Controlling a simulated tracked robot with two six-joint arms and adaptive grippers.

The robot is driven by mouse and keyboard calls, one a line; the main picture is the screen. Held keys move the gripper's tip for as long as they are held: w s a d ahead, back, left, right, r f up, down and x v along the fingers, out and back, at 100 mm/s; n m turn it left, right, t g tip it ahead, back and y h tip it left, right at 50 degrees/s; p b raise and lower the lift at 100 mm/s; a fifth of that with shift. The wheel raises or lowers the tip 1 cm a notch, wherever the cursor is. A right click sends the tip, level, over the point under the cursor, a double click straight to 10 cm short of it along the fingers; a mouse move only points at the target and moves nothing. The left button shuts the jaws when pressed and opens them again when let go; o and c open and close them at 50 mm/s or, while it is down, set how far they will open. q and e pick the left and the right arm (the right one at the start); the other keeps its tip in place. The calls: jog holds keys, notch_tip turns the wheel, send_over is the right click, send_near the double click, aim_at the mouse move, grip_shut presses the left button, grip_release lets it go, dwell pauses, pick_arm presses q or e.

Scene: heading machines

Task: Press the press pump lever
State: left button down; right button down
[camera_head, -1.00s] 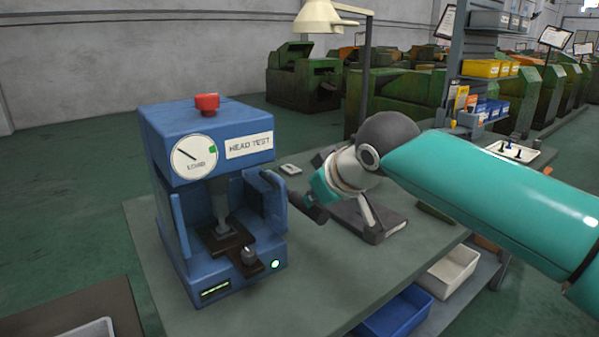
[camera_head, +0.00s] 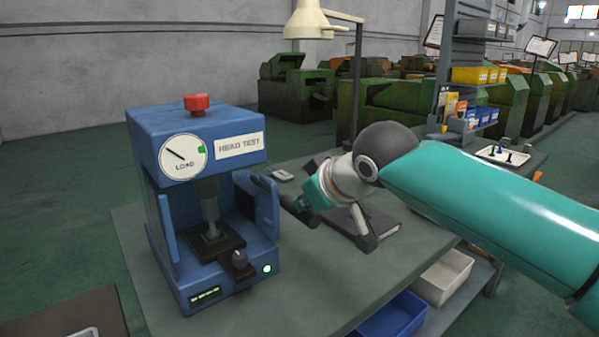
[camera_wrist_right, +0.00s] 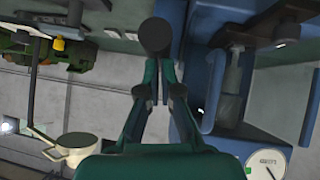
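The blue press (camera_head: 195,135) stands on the bench at the left, with a red knob (camera_head: 196,104) on top and a LOAD dial. Which part is the pump lever is not certain. My right gripper (camera_head: 300,209) is just right of the press's side plate; its fingers look drawn together. The right wrist view shows the fingers (camera_wrist_right: 161,72) beside the blue press body (camera_wrist_right: 205,70). A dark round knob (camera_wrist_right: 155,35) lies just beyond the fingertips; contact is unclear. My left gripper is out of view.
A cream lamp (camera_head: 312,22) stands at the back. White (camera_head: 445,275) and blue (camera_head: 395,315) bins sit below the bench's right edge. The bench front is clear.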

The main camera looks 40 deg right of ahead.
jog(key=s+a+r+p, duration=0.3)
jog(key=s+r, duration=0.4)
jog(key=r, duration=0.3)
jog(key=shift+r+p, duration=0.15)
jog(key=shift+p, duration=0.55)
jog(key=shift+s, duration=0.1)
